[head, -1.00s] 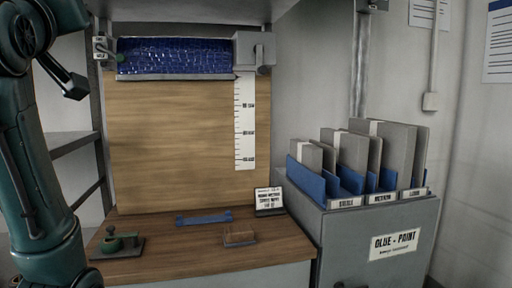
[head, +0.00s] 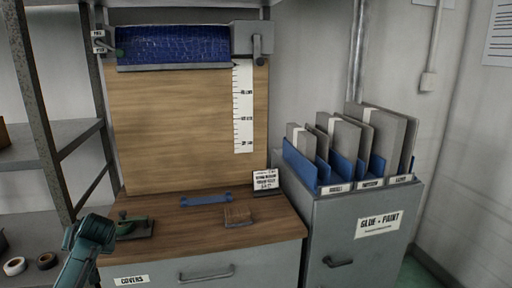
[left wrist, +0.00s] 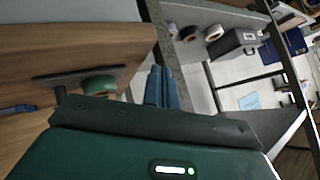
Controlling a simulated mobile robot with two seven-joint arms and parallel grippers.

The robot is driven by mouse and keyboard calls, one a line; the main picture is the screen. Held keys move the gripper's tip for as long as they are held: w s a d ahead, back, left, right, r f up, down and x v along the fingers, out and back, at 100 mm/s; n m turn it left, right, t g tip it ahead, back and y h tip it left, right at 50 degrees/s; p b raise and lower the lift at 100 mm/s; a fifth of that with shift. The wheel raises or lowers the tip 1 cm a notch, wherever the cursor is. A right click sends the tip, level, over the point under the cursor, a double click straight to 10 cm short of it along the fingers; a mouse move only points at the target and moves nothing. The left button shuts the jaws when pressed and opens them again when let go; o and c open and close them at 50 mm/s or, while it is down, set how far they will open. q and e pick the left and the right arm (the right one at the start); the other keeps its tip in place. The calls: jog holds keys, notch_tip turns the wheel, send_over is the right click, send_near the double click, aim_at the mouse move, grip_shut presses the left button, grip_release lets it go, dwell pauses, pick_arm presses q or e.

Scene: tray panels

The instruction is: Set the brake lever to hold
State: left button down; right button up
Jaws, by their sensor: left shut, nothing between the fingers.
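The brake lever (head: 118,52) has a green knob and sits by a small labelled plate (head: 98,36) at the left end of the blue roll (head: 172,46). The plate's wording is too small to read. My left arm is low at the left in the head view, well below the lever and beside the worktop edge. My left gripper (left wrist: 160,78) shows in the left wrist view with its fingers together and nothing held. The lever does not show clearly in the left wrist view. My right gripper is out of view.
The wooden worktop (head: 190,240) bears a green-topped tool (head: 134,229), a blue strip (head: 205,200), a wooden block (head: 238,216) and a sign (head: 265,182). A crank (head: 257,48) is at the roll's right end. Shelves (head: 45,145) stand left; a grey cabinet (head: 345,240) stands right.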

pick_arm(q)
jog(key=w+d+m+t, duration=0.1)
jog(key=w, duration=0.1)
jog(key=w+d+m+t+h, duration=0.1)
jog(key=t, duration=0.1)
jog(key=w+d+r+m+t+h, duration=0.1)
jog(key=w, duration=0.1)
jog(key=shift+w+t, duration=0.35)
jog(key=shift+t, duration=0.05)
jog(key=w+d+r+m+t+h, duration=0.3)
jog(key=w+d+r+t, duration=0.15)
jog(key=r+t, duration=0.2)
jog(key=s+d+f+m+g+h, duration=0.1)
jog(key=s+d+f+g+h, duration=0.1)
jog(key=s+d+f, duration=0.8)
jog(key=s+d+f+g+h, duration=0.25)
jog(key=s+d+f, duration=0.45)
jog(key=s+f, duration=0.65)
jog(key=s+d+g, duration=0.1)
jog(key=s+d, duration=0.1)
jog(key=s, duration=0.6)
jog(key=s+d+f+g+h, duration=0.1)
jog(key=s+d, duration=0.2)
jog(key=s, duration=0.5)
jog(key=shift+s, duration=0.3)
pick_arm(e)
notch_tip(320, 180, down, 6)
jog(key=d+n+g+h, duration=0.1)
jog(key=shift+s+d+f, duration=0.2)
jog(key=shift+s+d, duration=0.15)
